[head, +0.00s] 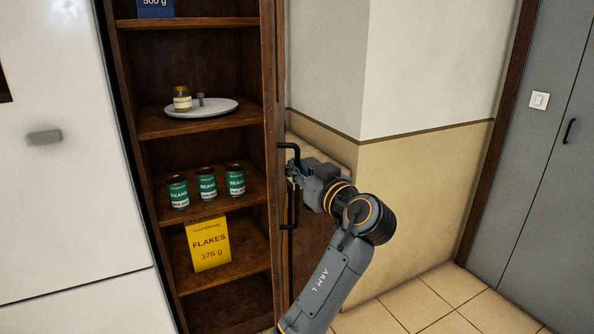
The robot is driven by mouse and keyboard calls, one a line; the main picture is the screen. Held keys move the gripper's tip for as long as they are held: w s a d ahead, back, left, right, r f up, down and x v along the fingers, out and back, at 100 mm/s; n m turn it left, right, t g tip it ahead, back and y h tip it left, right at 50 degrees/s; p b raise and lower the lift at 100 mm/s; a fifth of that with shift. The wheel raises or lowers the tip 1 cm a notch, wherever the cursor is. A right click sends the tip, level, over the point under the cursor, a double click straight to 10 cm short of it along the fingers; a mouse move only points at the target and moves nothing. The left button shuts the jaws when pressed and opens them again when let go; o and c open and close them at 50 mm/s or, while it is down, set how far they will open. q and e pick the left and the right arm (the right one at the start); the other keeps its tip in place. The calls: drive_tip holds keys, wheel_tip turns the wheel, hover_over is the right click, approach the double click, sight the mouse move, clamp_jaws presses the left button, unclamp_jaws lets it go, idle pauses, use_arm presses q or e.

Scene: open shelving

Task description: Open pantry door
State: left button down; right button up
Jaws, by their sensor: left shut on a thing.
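The brown wooden pantry door (270,90) stands open at the right side of the pantry shelves (215,22), seen nearly edge-on, so most of its face is hidden. Its black bar handle (291,217) is on the side facing right. My left gripper (292,171) is shut on the upper part of this handle, with the arm reaching up from the bottom of the view. The fingertips are small and partly hidden by the gripper body. My right gripper is not in view.
The shelves hold a white plate (222,107) with a small jar (182,99), three bean cans (207,184) and a yellow flakes box (208,244). A white fridge (60,190) stands left. A wall corner (362,80) is close right of the door; tiled floor (450,290) lies clear at lower right.

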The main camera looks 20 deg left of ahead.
use_arm(q)
drive_tip(key=shift+f, duration=0.25)
drive_tip(key=c, duration=1.4)
unclamp_jaws()
drive_tip(key=shift+s+d+r, duration=0.1)
drive_tip(key=shift+r, duration=0.05)
drive_tip(key=shift+v, duration=3.8)
drive_tip(key=shift+r, duration=0.1)
